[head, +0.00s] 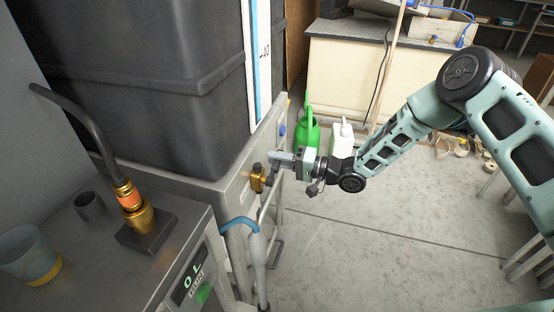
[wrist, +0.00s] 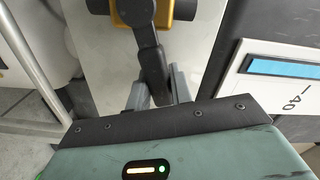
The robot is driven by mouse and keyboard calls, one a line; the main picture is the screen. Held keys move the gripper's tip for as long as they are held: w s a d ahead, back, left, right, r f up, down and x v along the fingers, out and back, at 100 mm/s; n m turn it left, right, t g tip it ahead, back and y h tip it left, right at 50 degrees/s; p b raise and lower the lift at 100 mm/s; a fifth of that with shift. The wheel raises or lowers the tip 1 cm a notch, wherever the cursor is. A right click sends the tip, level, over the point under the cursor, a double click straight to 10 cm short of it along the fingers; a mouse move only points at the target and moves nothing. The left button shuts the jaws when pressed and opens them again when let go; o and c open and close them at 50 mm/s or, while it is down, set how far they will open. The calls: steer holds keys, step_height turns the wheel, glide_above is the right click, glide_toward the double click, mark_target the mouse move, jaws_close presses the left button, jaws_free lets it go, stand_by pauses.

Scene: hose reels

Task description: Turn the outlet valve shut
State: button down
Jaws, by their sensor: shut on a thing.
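The outlet valve (head: 257,180) is a brass fitting on the light panel below the dark tank. In the wrist view its yellow body (wrist: 180,10) shows at the top edge. A dark lever handle (wrist: 150,58) runs from the valve down between my fingers. My gripper (head: 274,157) reaches in from the right and is shut on this handle; in the wrist view its grey fingertips (wrist: 159,92) lie on both sides of it.
A large dark tank (head: 150,75) with a level gauge (head: 262,65) stands above the valve. A grey bench (head: 95,250) with a bent pipe on a brass fitting (head: 135,205) is at left. A hose nozzle (head: 258,260) hangs below. A green can (head: 308,132) and white jug (head: 341,138) stand behind.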

steer(key=shift+w+d+f+m+b, duration=0.1)
steer(key=shift+f+m+b, duration=0.2)
steer(key=shift+f+m, duration=0.5)
steer(key=shift+w+d+f+m+b, duration=0.1)
steer(key=shift+f+m+b, duration=0.25)
steer(key=shift+m, duration=0.65)
steer(key=shift+f, duration=0.15)
steer(key=c, duration=1.2)
jaws_free()
steer(key=shift+c, duration=0.2)
steer(key=shift+a, duration=0.1)
steer(key=p+v, duration=0.1)
steer(key=v, duration=1.6)
steer(key=shift+d, duration=0.2)
steer(key=shift+s, duration=0.15)
